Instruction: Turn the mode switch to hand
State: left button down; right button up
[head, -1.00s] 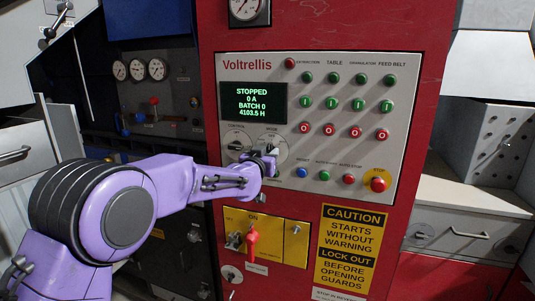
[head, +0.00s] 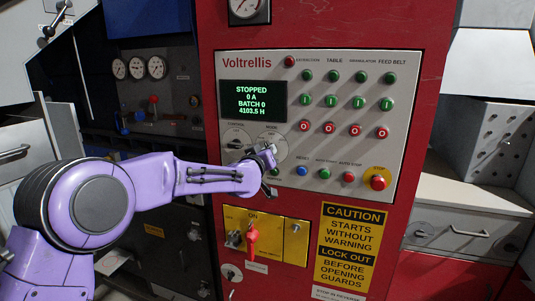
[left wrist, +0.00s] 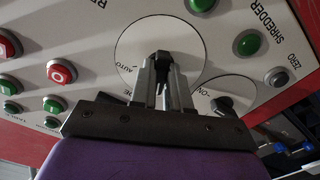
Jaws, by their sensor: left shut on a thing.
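The mode switch is a black knob on a round pale plate on the grey control panel. In the left wrist view its plate (left wrist: 190,45) shows with the knob (left wrist: 161,57) at its middle. The plate also shows in the head view (head: 266,139), partly covered by my gripper. My left gripper (left wrist: 164,70) is shut on the knob, its two fingers on either side. In the head view the left gripper (head: 266,158) reaches the plate from the lower left. The knob's pointing direction is hard to read; an AUTO label is beside the fingers. My right gripper is not in view.
A control dial (head: 235,138) sits just left of the mode plate. Green, red and blue buttons and a yellow-backed stop button (head: 377,183) lie to the right. A red-handled switch (head: 252,238) is below. The display (head: 253,101) reads STOPPED.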

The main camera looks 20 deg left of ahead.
pick_arm(q)
jog(key=n, duration=0.4)
jog(key=shift+n+b, duration=0.4)
dwell(0.4)
jog(key=c, duration=1.1)
grip_release()
jog(key=shift+s, duration=0.1)
jog(key=s+b, duration=0.4)
jog(key=s, duration=0.6)
jog(key=shift+s+a, duration=0.15)
jog(key=shift+a, duration=0.1)
